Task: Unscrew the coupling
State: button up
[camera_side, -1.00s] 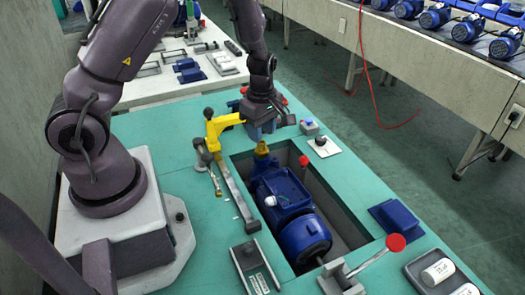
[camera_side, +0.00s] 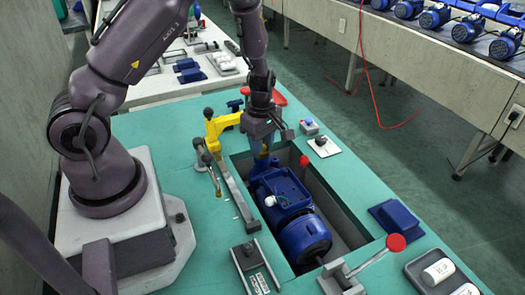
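A blue pump (camera_side: 292,205) lies in a recess in the green bench. In the side view my gripper (camera_side: 261,153) points down at the far end of the pump, where a brass coupling (camera_side: 263,158) sits. The fingers cover most of the coupling, and only a little brass shows. I cannot tell whether the fingers touch it or are closed on it.
A yellow bracket (camera_side: 221,125) stands just left of my gripper. A red-knobbed lever (camera_side: 395,243) is at the near end of the recess, and another red knob (camera_side: 304,161) stands at its right side. A blue block (camera_side: 395,217) and a tray of white cylinders (camera_side: 420,268) lie to the right.

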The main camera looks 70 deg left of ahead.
jog(key=c, duration=0.3)
jog(key=shift+c, duration=0.2)
jog(key=n, duration=0.6)
jog(key=shift+n, duration=0.6)
jog(key=n, duration=0.7)
